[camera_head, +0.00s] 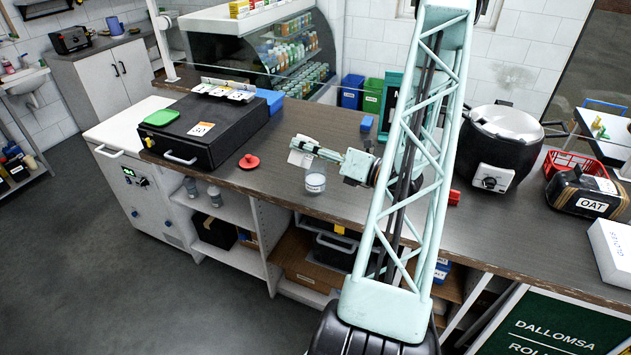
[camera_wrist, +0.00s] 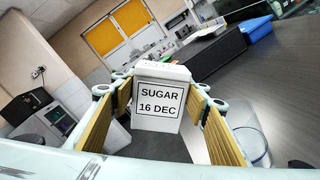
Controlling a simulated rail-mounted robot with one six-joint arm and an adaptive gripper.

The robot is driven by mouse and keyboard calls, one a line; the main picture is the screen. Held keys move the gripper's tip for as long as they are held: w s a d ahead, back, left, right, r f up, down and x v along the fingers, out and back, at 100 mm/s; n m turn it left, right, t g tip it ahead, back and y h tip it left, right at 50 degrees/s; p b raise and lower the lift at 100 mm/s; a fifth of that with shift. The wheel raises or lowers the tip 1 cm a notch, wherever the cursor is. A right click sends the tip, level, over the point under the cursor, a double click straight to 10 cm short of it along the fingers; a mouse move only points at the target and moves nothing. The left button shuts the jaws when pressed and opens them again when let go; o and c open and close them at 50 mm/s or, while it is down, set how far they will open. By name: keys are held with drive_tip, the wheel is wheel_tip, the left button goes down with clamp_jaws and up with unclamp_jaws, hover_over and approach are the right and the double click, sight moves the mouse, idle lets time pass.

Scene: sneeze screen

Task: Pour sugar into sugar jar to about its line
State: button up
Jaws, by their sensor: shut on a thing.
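My gripper (camera_head: 308,149) is shut on a white sugar carton (camera_head: 299,157), above the counter near its front edge. In the wrist view the carton (camera_wrist: 160,112) sits between the yellow-padded fingers, its label reading SUGAR 16 DEC. The room leans in that view while the carton stays square to the fingers, so it seems tilted. A small clear jar (camera_head: 315,182) with a pale label or contents stands on the counter just below and right of the carton. Its line and fill level are too small to read. No stream of sugar is visible.
A red round lid-like object (camera_head: 249,161) lies left of the jar. A black box-shaped appliance (camera_head: 205,128) stands further left. A large pot cooker (camera_head: 502,140), a red basket (camera_head: 572,165) and an OAT container (camera_head: 585,193) stand right. Bare counter (camera_head: 285,135) lies behind the carton.

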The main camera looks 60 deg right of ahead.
drive_tip(key=shift+n+b, duration=0.3)
drive_tip(key=shift+b, duration=0.15)
drive_tip(key=shift+d+n+b, duration=0.1)
drive_tip(key=shift+n+b, duration=0.5)
drive_tip(key=shift+b, duration=0.2)
drive_tip(key=shift+n+b, duration=0.5)
drive_tip(key=shift+b, duration=0.05)
drive_tip(key=shift+d+r, duration=0.1)
drive_tip(key=shift+n+b, duration=0.4)
drive_tip(key=shift+b, duration=0.15)
drive_tip(key=shift+d+f+n+b, duration=0.2)
drive_tip(key=shift+f+n+b, duration=0.1)
drive_tip(key=shift+n+b, duration=0.45)
drive_tip(key=shift+n+b, duration=0.35)
drive_tip(key=shift+b, duration=0.45)
drive_tip(key=shift+d+r, duration=0.1)
drive_tip(key=shift+d+f+n+b, duration=0.1)
drive_tip(key=shift+f+n+b, duration=0.1)
drive_tip(key=shift+n+b, duration=0.35)
